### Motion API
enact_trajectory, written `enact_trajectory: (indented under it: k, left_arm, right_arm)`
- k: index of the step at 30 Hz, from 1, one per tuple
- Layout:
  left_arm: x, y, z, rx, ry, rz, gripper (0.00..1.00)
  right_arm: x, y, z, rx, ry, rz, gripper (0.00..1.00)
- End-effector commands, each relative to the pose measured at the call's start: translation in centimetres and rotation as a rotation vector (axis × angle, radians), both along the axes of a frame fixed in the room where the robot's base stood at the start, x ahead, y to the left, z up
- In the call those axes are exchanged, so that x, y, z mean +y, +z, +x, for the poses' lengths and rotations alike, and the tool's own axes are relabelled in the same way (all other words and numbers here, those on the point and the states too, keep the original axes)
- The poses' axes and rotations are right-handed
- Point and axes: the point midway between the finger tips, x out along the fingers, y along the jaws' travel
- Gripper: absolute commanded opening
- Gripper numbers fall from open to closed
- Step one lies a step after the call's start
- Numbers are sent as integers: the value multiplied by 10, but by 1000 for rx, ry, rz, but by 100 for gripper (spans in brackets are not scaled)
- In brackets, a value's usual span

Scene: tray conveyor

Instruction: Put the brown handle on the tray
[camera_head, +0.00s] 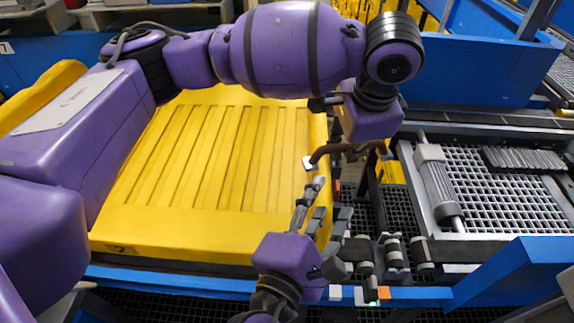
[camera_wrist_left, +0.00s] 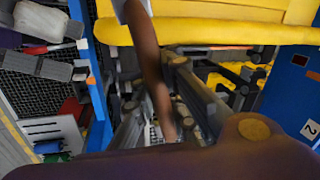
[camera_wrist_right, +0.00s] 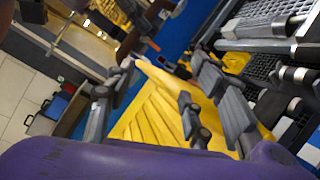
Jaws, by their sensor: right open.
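The brown handle (camera_head: 333,148) is a bent brown bar with a white end piece. My left gripper (camera_head: 356,147) is shut on it and holds it up by the right edge of the yellow tray (camera_head: 200,160). The white end overlaps the tray's edge in the head view. In the left wrist view the handle (camera_wrist_left: 147,55) runs down between the grey fingers, its upper end in front of the tray's rim (camera_wrist_left: 215,30). My right gripper (camera_head: 328,198) is open and empty, just below the handle near the tray's right edge. In the right wrist view its fingers stand apart with the tray (camera_wrist_right: 160,105) behind.
A conveyor with a metal roller (camera_head: 438,188) and black grating lies right of the tray. A blue rail (camera_head: 180,282) runs along the front, with a blue guard (camera_head: 515,270) at right. The tray's slatted top looks bare and clear.

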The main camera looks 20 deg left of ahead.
Motion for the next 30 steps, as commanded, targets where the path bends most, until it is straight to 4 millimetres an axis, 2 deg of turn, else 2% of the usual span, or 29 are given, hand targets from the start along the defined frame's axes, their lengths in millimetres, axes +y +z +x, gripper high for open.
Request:
enact_trajectory:
  k: [1, 9, 16, 23, 30]
  left_arm:
    - [0, 0, 0, 0, 0, 0, 0]
    - [0, 0, 0, 0, 0, 0, 0]
    - [0, 0, 0, 0, 0, 0, 0]
    - [0, 0, 0, 0, 0, 0, 0]
    - [0, 0, 0, 0, 0, 0, 0]
  right_arm:
    - [9, 9, 2, 21, -20, -46, 49]
    - [40, 48, 6, 249, -98, -383, 49]
    - [59, 68, 2, 435, -71, -591, 49]
    - [62, 72, 4, 498, -48, -664, 49]
    - [50, 59, 32, 501, -50, -670, 49]
